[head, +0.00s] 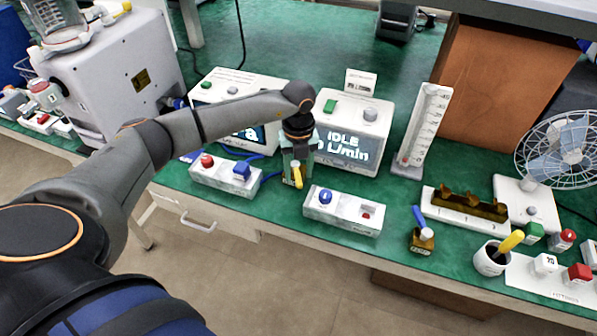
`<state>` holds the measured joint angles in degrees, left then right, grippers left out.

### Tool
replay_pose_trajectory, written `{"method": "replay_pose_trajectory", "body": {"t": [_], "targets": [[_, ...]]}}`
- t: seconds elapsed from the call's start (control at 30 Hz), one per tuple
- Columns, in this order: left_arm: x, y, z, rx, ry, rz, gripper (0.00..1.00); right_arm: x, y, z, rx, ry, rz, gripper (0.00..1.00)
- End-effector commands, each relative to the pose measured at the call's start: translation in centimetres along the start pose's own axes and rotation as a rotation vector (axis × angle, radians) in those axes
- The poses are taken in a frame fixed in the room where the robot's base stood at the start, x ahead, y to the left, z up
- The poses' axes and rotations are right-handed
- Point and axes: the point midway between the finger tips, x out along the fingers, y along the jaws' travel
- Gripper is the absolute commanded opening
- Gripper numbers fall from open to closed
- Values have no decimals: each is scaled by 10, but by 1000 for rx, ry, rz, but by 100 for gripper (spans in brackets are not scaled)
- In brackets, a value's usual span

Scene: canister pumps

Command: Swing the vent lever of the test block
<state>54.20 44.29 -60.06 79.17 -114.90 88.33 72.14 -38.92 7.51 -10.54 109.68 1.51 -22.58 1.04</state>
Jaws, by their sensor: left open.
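My left gripper (297,170) points down at the bench, in front of the two pump units. It is open. A short yellow lever (298,178) shows right at its fingertips; whether they touch it I cannot tell. The block under this lever is mostly hidden by the gripper. A small brass block (421,243) with a tilted blue lever (418,216) and a pale knob stands farther right, clear of the gripper. I cannot tell from labels which is the test block. My right gripper is not in view.
A white base with red and blue knobs (215,181) lies left of the gripper, another with a blue knob (335,223) to its right. The right pump (355,112) reads IDLE. A flow tube (423,125), rack (460,218), cup (490,262) and fan (555,150) stand farther right.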

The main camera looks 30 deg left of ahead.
Motion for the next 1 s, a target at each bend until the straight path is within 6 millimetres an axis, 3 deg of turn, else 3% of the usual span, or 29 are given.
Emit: {"method": "replay_pose_trajectory", "body": {"t": [0.13,0.43,0.87,1.0], "targets": [[12,0,0,1,1,1,50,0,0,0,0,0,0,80],[14,0,0,1,0,-1,50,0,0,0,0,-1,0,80],[13,0,0,1,0,-1,3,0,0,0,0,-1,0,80],[13,0,0,1,0,-1,0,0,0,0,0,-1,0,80]]}}
